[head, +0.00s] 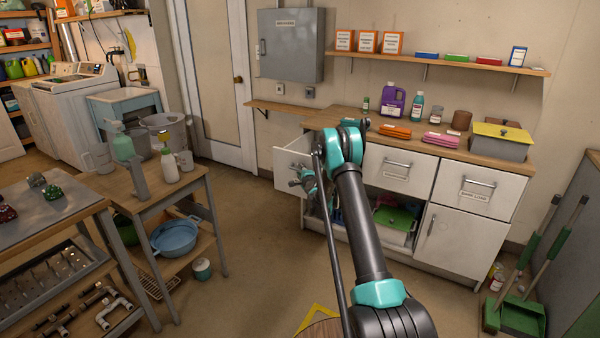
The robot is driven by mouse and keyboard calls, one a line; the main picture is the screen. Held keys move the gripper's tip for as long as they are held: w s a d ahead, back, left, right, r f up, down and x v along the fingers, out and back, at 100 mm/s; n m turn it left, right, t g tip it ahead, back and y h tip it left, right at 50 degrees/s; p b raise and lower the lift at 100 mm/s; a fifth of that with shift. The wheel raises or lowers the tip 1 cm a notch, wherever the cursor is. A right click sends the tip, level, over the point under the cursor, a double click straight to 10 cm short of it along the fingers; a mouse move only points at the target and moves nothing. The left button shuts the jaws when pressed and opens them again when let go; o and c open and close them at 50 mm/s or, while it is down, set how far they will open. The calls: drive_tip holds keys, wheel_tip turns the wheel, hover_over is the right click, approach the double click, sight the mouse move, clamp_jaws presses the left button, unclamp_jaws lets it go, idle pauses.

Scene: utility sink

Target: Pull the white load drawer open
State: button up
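The white cabinet (397,235) under the wooden counter has a row of drawers. The left drawer (287,158) has its white front standing out from the cabinet, so it looks pulled out. Its label and handle do not show clearly, so I cannot tell whether it is the white load drawer. My gripper (303,182) is at this drawer's front, around where a handle would be. My arm hides part of the drawer, and the fingers are too small to read. The middle drawer (398,177) and right drawer (473,190) are shut, each with a bar handle and a label.
Bottles, folded cloths and a yellow-lidded box (500,142) stand on the counter. A green-lidded bin (395,220) sits in the open space below. A green dustpan (515,315) and brooms are at right. A wooden side table (150,185) stands left. The floor between is mostly clear.

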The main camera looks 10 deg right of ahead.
drive_tip(key=v, duration=1.2)
idle(0.3)
drive_tip(key=s+a+r+n+g, duration=0.1)
drive_tip(key=s+r+n+g, duration=0.2)
drive_tip(key=s, duration=0.4)
drive_tip(key=s+a+r+n+g+y, duration=0.1)
drive_tip(key=s+r+n, duration=0.3)
drive_tip(key=s, duration=0.2)
drive_tip(key=s+a+r+n+g, duration=0.1)
drive_tip(key=s+r+n, duration=0.25)
drive_tip(key=s, duration=0.35)
drive_tip(key=s+d+f+n+g+h, duration=0.1)
drive_tip(key=s+d+n+g, duration=0.1)
drive_tip(key=s, duration=1)
drive_tip(key=s+d+f+n+g+h, duration=0.1)
drive_tip(key=s+d+f+n+g, duration=0.1)
drive_tip(key=s, duration=1)
drive_tip(key=s+d+f+n+g+h, duration=0.1)
drive_tip(key=s+d+n+g, duration=0.1)
drive_tip(key=s, duration=1)
drive_tip(key=shift+d+f+n+g+h, duration=0.2)
drive_tip(key=shift+f+n+g+h, duration=0.15)
drive_tip(key=shift+n+g, duration=0.2)
